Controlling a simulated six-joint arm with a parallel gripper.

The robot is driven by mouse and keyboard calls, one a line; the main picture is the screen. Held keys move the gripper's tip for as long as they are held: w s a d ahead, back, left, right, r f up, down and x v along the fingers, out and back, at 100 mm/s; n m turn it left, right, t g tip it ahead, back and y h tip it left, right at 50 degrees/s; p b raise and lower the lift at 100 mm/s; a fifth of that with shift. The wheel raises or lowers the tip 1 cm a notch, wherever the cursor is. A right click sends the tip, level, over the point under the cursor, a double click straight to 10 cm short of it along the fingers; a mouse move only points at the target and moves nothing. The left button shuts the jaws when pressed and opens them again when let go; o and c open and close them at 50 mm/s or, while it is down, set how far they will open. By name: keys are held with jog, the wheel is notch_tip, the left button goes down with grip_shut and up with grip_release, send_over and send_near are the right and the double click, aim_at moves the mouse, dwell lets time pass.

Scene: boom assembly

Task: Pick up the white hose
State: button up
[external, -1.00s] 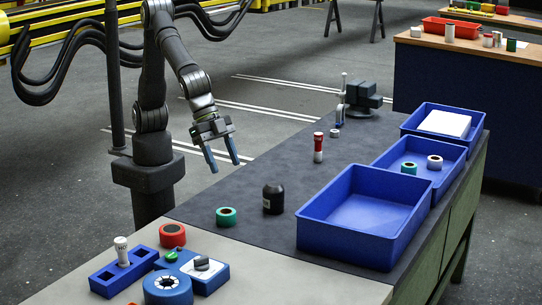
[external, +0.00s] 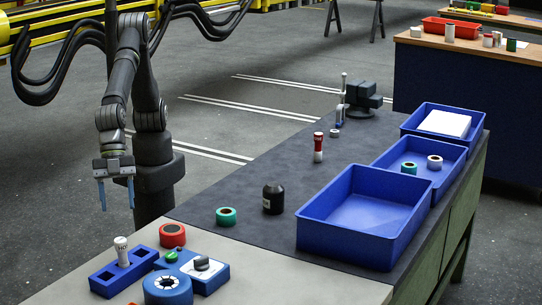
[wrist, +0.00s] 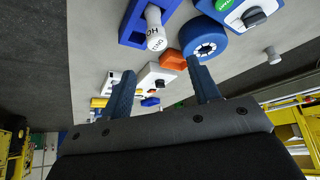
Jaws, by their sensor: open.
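The white hose appears to be the white cylinder with dark lettering (external: 121,251), standing upright in a blue holder block with square openings (external: 104,278) at the front left of the bench. It also shows in the wrist view (wrist: 156,30), near the top centre, its end towards the camera. My gripper (external: 116,194) is open and empty, its blue fingers pointing down. In the external view it hangs above and behind the hose, apart from it. In the wrist view the two fingers (wrist: 160,66) spread below the hose with nothing between them.
Close to the hose are a blue ring-shaped part (external: 168,288), a blue box with a green button (external: 208,277) and a red ring (external: 172,235). Blue bins (external: 365,215) line the bench's right side.

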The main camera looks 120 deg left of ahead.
aim_at(120, 239)
jog(key=x, duration=0.5)
jog(key=shift+f, duration=0.25)
jog(key=shift+x, duration=2.7)
jog(key=shift+s+d, duration=0.1)
jog(key=shift+d, duration=0.1)
jog(key=shift+r, duration=0.1)
grip_shut()
